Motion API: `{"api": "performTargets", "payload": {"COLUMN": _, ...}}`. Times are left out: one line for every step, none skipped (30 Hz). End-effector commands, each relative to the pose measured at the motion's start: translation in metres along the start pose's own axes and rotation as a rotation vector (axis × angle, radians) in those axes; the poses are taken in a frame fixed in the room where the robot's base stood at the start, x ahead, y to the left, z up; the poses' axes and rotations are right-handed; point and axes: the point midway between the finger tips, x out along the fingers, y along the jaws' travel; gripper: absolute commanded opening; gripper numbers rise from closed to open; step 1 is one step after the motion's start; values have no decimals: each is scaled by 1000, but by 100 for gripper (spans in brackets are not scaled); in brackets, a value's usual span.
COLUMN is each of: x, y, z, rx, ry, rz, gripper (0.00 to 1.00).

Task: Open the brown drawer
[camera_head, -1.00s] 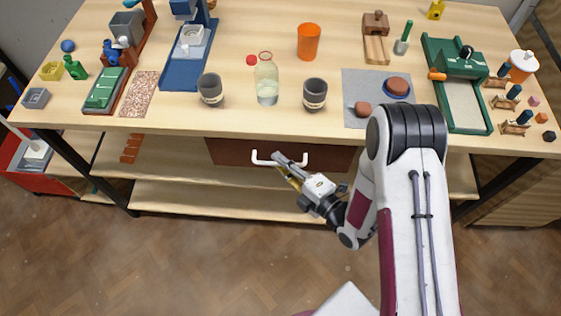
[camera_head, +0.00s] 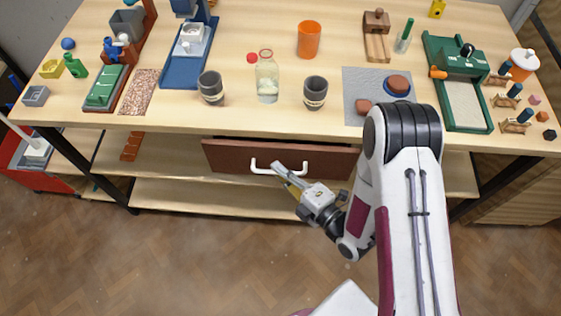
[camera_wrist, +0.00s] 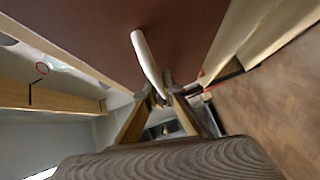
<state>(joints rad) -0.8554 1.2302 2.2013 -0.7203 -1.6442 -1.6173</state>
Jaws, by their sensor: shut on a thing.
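The brown drawer (camera_head: 228,158) sits under the front edge of the workbench, with its front pulled slightly out and a dark gap showing along its top. Its white handle (camera_head: 262,168) is a bar across the front. My gripper (camera_head: 287,174) is shut on the handle, toward its right part. In the wrist view the brown drawer front (camera_wrist: 190,35) fills the upper middle. The white handle (camera_wrist: 146,60) runs down between my fingertips (camera_wrist: 160,97). The part of the handle between the fingers is hidden.
The workbench top (camera_head: 240,122) above holds two dark cups (camera_head: 211,88) (camera_head: 315,92), a glass bottle (camera_head: 266,78) and an orange cup (camera_head: 308,40). A wooden shelf (camera_head: 190,196) lies below the drawer. The floor (camera_head: 180,260) in front is clear.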

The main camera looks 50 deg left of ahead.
Motion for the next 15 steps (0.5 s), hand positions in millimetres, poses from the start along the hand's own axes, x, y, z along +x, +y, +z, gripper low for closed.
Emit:
{"api": "performTargets", "payload": {"x": -6, "y": -4, "z": -6, "rx": 4, "ry": 1, "rz": -6, "gripper": 0}}
{"api": "performTargets", "payload": {"x": -9, "y": -4, "z": -9, "rx": 4, "ry": 1, "rz": -5, "gripper": 0}}
{"api": "performTargets", "payload": {"x": -13, "y": -5, "z": -13, "rx": 3, "ry": 1, "rz": -5, "gripper": 0}}
{"api": "performTargets", "payload": {"x": -16, "y": -7, "z": -16, "rx": 4, "ry": 1, "rz": -6, "gripper": 0}}
{"api": "performTargets", "payload": {"x": -19, "y": -7, "z": -19, "rx": 4, "ry": 1, "rz": -5, "gripper": 0}}
{"api": "performTargets", "payload": {"x": -23, "y": -9, "z": -23, "rx": 4, "ry": 1, "rz": -7, "gripper": 0}}
{"api": "performTargets", "payload": {"x": -26, "y": -10, "z": -26, "rx": 5, "ry": 1, "rz": -6, "gripper": 0}}
{"api": "performTargets", "payload": {"x": -29, "y": -10, "z": -29, "rx": 4, "ry": 1, "rz": -6, "gripper": 0}}
{"api": "performTargets", "payload": {"x": -32, "y": -12, "z": -32, "rx": 4, "ry": 0, "rz": -7, "gripper": 0}}
{"api": "performTargets", "payload": {"x": -34, "y": -12, "z": -34, "rx": 3, "ry": 0, "rz": -6, "gripper": 0}}
{"api": "performTargets", "payload": {"x": -36, "y": -12, "z": -35, "rx": 3, "ry": -1, "rz": -5, "gripper": 0}}
{"api": "performTargets", "payload": {"x": -38, "y": -12, "z": -37, "rx": 2, "ry": -1, "rz": -5, "gripper": 0}}
{"api": "performTargets", "payload": {"x": -38, "y": -12, "z": -38, "rx": 2, "ry": -1, "rz": -5, "gripper": 0}}
{"api": "performTargets", "payload": {"x": -39, "y": -12, "z": -38, "rx": 1, "ry": -2, "rz": -5, "gripper": 0}}
{"api": "performTargets", "payload": {"x": -40, "y": -12, "z": -39, "rx": 1, "ry": -2, "rz": -5, "gripper": 0}}
